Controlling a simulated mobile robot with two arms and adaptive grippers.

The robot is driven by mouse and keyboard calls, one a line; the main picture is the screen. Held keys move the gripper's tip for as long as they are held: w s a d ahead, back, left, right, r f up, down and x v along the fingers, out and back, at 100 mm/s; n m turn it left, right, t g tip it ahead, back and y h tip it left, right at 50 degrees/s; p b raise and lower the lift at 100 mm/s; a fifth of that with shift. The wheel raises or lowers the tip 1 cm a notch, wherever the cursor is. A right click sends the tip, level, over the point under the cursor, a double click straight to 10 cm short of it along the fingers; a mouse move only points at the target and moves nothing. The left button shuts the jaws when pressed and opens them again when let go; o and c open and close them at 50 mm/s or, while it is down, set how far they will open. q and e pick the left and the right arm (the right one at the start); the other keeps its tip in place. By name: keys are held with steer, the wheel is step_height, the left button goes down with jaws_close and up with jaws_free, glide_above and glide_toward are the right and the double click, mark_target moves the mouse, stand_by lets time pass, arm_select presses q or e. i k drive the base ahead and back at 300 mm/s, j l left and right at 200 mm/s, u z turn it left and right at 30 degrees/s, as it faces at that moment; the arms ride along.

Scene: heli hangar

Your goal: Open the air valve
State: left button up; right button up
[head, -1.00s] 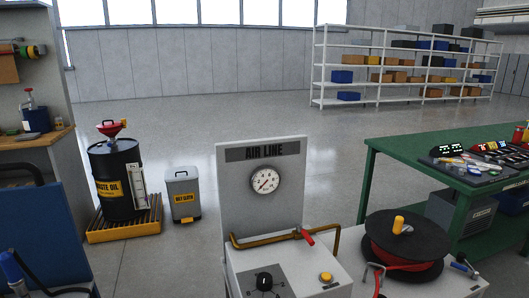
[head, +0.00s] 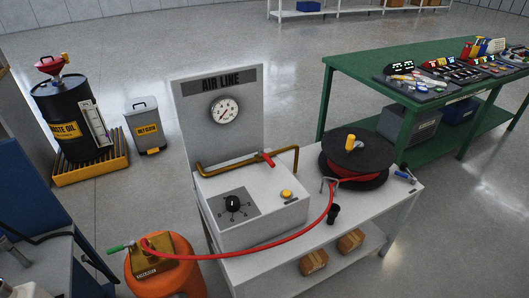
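The air line stand has a grey upright panel (head: 190,110) marked "AIR LINE" with a round white gauge (head: 224,111). Below it a brass pipe (head: 222,164) runs along the top of a white box (head: 262,222). A small red valve lever (head: 268,160) sits on the pipe near its right end. The lever looks tilted; I cannot tell from it whether the valve is open. The box top also carries a black knob (head: 233,203) with thin spokes on a grey plate and a yellow button (head: 287,194). Neither of my grippers shows in the head view.
A red hose (head: 314,225) runs from a black reel (head: 372,170) across the box front to an orange tank (head: 172,275). A green workbench (head: 350,75) with tools stands behind right. A waste oil drum (head: 62,115) and grey bin (head: 147,122) stand left.

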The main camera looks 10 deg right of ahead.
mark_target(260, 150)
steer(key=l+u, duration=0.25)
steer(key=l, duration=0.55)
steer(key=l+u, duration=0.3)
steer(key=l, duration=0.45)
